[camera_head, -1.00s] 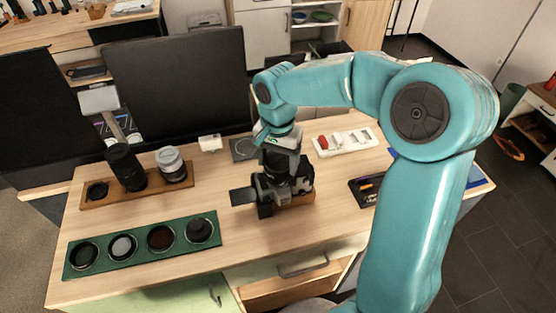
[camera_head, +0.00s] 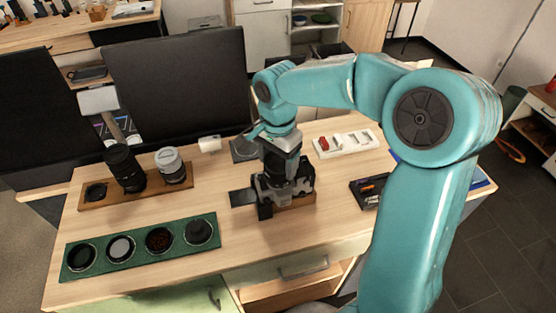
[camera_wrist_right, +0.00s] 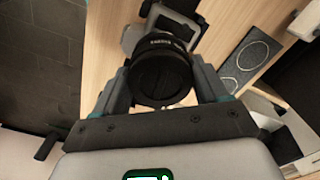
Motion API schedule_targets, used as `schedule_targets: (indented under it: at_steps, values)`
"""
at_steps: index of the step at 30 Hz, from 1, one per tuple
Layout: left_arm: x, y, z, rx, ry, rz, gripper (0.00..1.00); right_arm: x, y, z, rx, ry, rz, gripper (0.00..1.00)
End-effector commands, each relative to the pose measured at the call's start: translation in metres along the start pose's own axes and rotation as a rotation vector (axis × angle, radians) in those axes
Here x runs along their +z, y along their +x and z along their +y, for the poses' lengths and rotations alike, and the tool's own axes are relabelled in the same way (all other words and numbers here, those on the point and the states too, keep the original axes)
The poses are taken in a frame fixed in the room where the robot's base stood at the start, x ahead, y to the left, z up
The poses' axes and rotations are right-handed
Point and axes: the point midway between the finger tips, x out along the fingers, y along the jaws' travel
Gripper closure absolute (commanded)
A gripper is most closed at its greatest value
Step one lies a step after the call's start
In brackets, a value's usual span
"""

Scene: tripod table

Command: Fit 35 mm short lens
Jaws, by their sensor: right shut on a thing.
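The black camera body (camera_head: 268,193) sits on a small wooden block on the table, with a flat dark panel (camera_head: 242,197) out at its left. My right gripper (camera_head: 283,168) is above the camera body, pointing down. It is shut on a short black lens (camera_wrist_right: 160,72), which lies between its two fingers in the right wrist view. The camera body (camera_wrist_right: 178,22) shows just beyond the lens there. The lens is at the top of the camera body, but the gripper hides the joint, so I cannot tell if it is seated. My left gripper is not in view.
A wooden rack (camera_head: 148,193) at left holds a tall black lens (camera_head: 122,165) and a grey-white lens (camera_head: 171,165). A green tray (camera_head: 138,262) of round filters lies in front. A white tray (camera_head: 345,143) and dark tray (camera_head: 370,190) lie right. Front middle tabletop is clear.

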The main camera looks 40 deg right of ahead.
Motion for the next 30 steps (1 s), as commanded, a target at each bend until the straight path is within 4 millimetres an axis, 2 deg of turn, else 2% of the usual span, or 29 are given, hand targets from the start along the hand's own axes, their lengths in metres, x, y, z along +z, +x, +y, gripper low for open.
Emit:
schedule_targets:
  at_steps: [4, 13, 14, 16, 30]
  values:
    - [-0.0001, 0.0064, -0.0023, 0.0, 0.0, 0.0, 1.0, 0.0018, 0.0045, 0.0007, 0.007, 0.156, -0.004, 0.61]
    - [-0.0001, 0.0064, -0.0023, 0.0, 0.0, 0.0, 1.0, 0.0021, 0.0045, 0.001, 0.01, 0.189, -0.005, 0.61]
    - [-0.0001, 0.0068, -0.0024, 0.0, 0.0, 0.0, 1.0, 0.0021, 0.0046, 0.001, 0.01, 0.199, -0.005, 0.24]
    - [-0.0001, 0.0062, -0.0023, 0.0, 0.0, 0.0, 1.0, 0.0018, 0.0039, 0.001, 0.009, 0.197, -0.004, 0.01]
    - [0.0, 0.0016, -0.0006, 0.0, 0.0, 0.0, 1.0, 0.0006, -0.0036, 0.0001, 0.003, 0.197, -0.001, 0.0]
